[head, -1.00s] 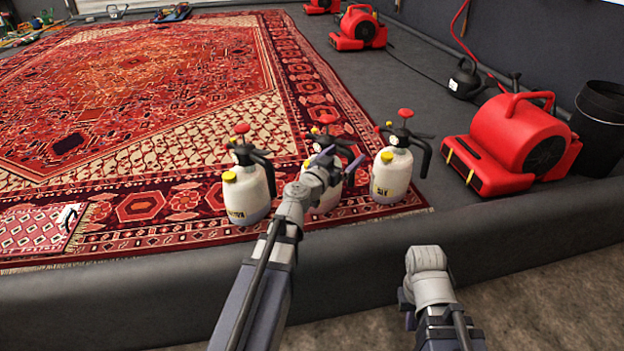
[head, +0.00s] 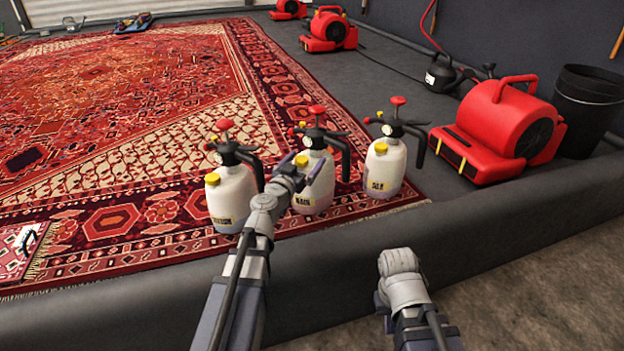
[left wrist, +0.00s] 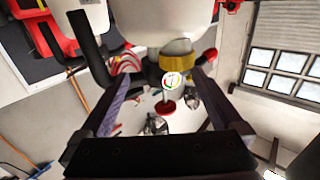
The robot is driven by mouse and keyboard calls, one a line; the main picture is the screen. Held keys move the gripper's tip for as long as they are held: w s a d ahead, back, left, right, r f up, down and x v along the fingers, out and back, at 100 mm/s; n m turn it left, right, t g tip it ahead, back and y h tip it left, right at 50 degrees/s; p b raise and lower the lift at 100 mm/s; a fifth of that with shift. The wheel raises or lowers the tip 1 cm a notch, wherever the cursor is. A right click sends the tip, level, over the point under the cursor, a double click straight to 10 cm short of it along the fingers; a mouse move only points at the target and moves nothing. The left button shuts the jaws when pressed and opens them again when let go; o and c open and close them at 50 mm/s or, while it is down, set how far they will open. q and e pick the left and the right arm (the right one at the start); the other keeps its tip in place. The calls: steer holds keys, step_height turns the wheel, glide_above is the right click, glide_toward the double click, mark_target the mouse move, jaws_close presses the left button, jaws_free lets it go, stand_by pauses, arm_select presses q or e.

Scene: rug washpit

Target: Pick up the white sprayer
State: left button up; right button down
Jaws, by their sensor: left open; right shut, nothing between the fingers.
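Three white sprayers with red pump knobs stand upright in a row on the rug's near right corner: a left one (head: 232,190), a middle one (head: 318,185) and a right one (head: 385,168). Each has a yellow cap and a dark label. My left gripper (head: 304,165) is open in front of the middle sprayer and hides part of its left side. In the left wrist view, a white sprayer body (left wrist: 185,22) with a yellow cap, gauge and red knob shows beyond the open left gripper (left wrist: 163,78). My right arm is low at the right; its fingers are hidden.
A red blower (head: 505,130) stands right of the sprayers, with a black bucket (head: 588,110) beside it. A raised dark rim (head: 480,225) runs between my arms and the rug (head: 110,120).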

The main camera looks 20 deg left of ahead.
mark_target(312, 149)
arm_select(q)
steer(key=shift+w+d+r, duration=0.1)
steer(key=shift+w+d, duration=0.1)
steer(key=shift+w, duration=1.75)
steer(key=shift+w+d+r, duration=0.1)
steer(key=shift+w+d, duration=0.05)
steer(key=shift+w, duration=1.75)
steer(key=shift+s, duration=0.1)
jaws_close()
